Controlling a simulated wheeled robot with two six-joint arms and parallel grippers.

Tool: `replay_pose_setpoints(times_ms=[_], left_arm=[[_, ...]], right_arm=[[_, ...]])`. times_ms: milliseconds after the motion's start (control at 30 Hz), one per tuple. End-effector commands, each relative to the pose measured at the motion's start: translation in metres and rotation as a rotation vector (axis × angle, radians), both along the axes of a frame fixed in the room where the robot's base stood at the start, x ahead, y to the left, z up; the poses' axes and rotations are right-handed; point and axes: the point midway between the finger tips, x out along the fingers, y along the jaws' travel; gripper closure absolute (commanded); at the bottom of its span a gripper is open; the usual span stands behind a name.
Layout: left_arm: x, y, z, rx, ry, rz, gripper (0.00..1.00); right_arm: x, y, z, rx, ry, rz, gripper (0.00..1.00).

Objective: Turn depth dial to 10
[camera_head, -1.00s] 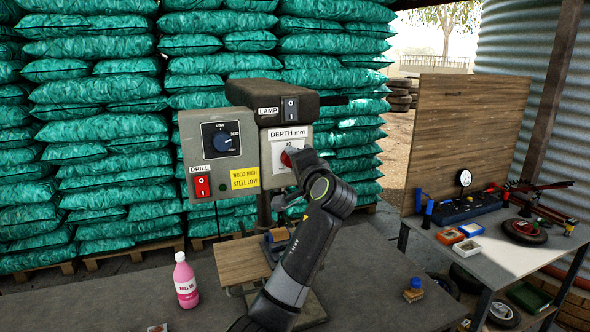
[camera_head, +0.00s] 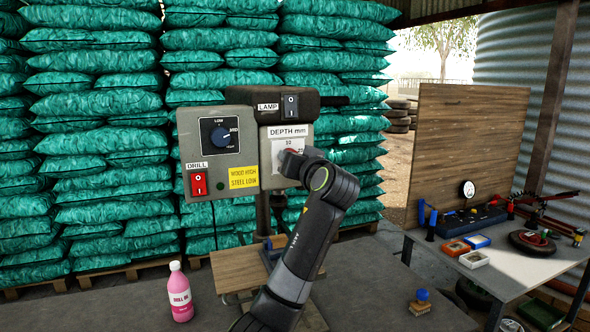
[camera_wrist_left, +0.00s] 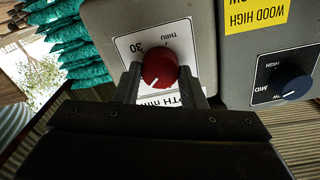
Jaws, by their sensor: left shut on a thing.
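The red depth dial (camera_wrist_left: 160,68) is between my left gripper's fingers in the wrist view. My left gripper (camera_wrist_left: 160,78) is shut on it, one finger on each side. The dial's white pointer line points to the lower left in that view. The labels 30 and THRU show beside it on the white plate (camera_wrist_left: 126,50); the 10 is hidden there. In the head view my left gripper (camera_head: 291,155) is at the DEPTH mm panel (camera_head: 279,177), below the figure 10, and mostly covers the dial. My right gripper is not in view.
The drill's speed dial (camera_head: 219,135), red switch (camera_head: 198,183) and lamp box (camera_head: 275,103) are close by. A pink bottle (camera_head: 179,298) and a blue-knobbed object (camera_head: 421,300) stand on the bench (camera_head: 375,285). A side table (camera_head: 500,262) is at the right.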

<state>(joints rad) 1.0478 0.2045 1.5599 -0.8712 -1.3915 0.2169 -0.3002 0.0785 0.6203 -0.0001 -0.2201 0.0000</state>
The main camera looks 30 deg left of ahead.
Motion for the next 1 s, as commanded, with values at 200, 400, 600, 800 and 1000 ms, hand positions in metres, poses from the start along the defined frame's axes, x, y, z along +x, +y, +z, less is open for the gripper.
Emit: replay_pose_setpoints(times_ms=[200,400,600,800,1000], left_arm=[[0.0,0.001,0.0,-0.134,-0.161,-0.001,0.86],[-0.001,0.001,0.0,-0.259,-0.302,-0.001,0.86],[-0.001,0.001,0.0,-0.378,-0.436,-0.003,0.86],[-0.001,0.001,0.001,-0.474,-0.542,-0.003,0.86],[-0.002,0.002,0.001,-0.539,-0.614,-0.002,0.86]], right_arm=[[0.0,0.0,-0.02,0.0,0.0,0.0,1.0],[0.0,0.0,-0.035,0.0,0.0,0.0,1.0],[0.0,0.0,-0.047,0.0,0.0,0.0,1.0],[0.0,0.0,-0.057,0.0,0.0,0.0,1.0],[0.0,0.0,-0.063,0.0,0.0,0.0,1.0]])
